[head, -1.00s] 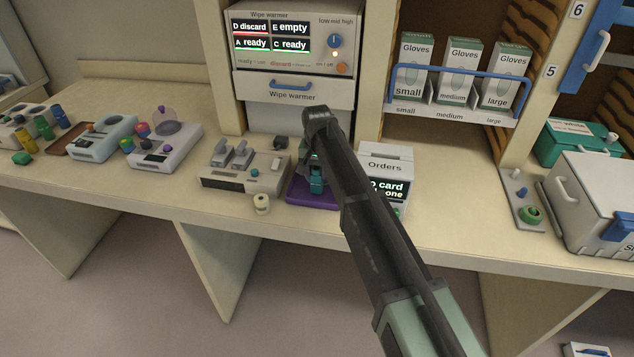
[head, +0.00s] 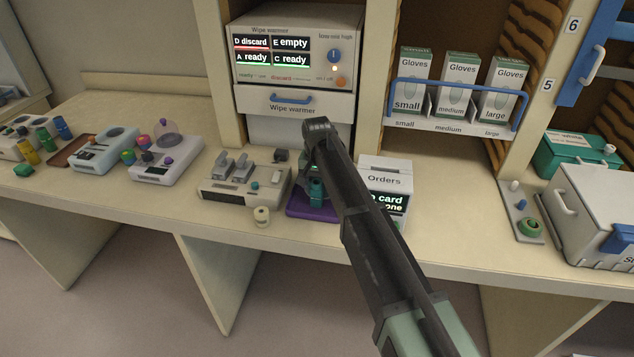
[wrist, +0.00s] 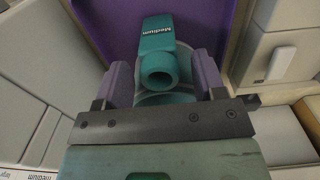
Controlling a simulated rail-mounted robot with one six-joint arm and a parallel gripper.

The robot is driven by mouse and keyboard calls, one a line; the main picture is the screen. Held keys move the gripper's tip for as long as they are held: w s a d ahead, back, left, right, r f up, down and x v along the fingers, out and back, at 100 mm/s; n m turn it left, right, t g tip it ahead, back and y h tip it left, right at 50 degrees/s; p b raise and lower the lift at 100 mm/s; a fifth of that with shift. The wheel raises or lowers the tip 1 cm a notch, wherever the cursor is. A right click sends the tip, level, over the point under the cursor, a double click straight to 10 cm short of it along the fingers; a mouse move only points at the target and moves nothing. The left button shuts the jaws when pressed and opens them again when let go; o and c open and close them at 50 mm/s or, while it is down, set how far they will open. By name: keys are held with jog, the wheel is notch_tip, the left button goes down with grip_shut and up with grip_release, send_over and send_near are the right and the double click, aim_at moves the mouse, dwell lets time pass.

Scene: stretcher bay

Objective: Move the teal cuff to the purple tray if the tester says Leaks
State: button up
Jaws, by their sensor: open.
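The teal cuff (head: 317,189), marked "Medium", sits on the purple tray (head: 304,211), partly hidden behind my arm. In the wrist view the cuff (wrist: 160,66) shows its label and a round open port, with the purple tray (wrist: 98,20) around it. My gripper (wrist: 164,82) is open, with one finger on each side of the cuff's lower part. A gap shows beside the cuff, and I cannot tell any contact. In the head view my arm hides most of the gripper. I cannot make out a tester reading "Leaks" in either view.
A white Orders box (head: 386,180) stands right of the tray. The wipe warmer (head: 292,62) is above and behind. Glove boxes (head: 458,84) fill a shelf at right.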

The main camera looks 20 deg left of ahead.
aim_at(373, 185)
notch_tip(373, 185, up, 11)
jog(key=p, duration=0.9)
jog(key=shift+p, duration=0.35)
jog(key=shift+m, duration=0.3)
jog(key=s+d, duration=0.1)
jog(key=d, duration=0.4)
jog(key=s+d, duration=0.2)
jog(key=d, duration=0.4)
jog(key=s+d, duration=0.1)
jog(key=d, duration=0.4)
jog(key=shift+s+d, duration=0.25)
jog(key=shift+s, duration=0.1)
jog(key=s+d, duration=0.9)
jog(key=d, duration=0.3)
jog(key=s+d, duration=0.9)
jog(key=d, duration=0.4)
jog(key=shift+s+m, duration=0.2)
jog(key=shift+m, duration=0.2)
jog(key=shift+f, duration=0.1)
notch_tip(373, 185, down, 6)
jog(key=b, duration=0.6)
jog(key=shift+f+b, duration=0.2)
jog(key=shift+b, duration=0.1)
